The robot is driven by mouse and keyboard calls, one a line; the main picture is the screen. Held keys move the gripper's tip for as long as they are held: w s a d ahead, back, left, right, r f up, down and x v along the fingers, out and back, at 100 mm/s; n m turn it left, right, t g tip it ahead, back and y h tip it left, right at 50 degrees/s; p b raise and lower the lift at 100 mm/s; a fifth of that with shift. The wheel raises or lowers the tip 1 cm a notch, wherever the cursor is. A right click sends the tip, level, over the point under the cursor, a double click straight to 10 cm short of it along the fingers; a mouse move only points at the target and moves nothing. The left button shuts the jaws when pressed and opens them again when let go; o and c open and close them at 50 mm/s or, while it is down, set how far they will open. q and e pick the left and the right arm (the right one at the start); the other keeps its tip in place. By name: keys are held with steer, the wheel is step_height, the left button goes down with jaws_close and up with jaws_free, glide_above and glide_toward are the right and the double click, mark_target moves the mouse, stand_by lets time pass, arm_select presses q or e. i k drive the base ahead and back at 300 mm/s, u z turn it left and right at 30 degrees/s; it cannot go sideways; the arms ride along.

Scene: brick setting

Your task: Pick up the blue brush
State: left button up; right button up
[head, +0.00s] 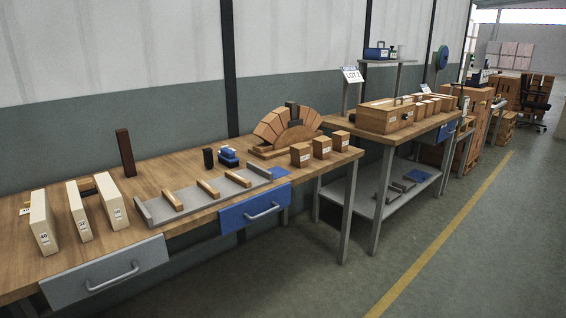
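A small blue object (228,157), which looks like the blue brush, lies on the near wooden workbench (160,170), behind the grey tray and left of the wooden arch. It is small in the head view, and I cannot make out its bristles or handle clearly. A small dark upright block (208,158) stands just left of it. Neither of my grippers is in view, and nothing touches the blue object.
A grey tray (150,212) with wooden strips lies in front of it. A wooden arch (262,134), small brick blocks (301,155), pale numbered blocks (43,222) and a tall dark brown block (126,152) stand on the bench. Open floor (330,275) lies to the right.

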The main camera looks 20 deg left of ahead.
mark_target(228, 157)
steer(key=z, duration=0.45)
steer(key=i, duration=0.85)
steer(key=u, duration=0.5)
steer(key=i, duration=0.9)
steer(key=u, duration=0.85)
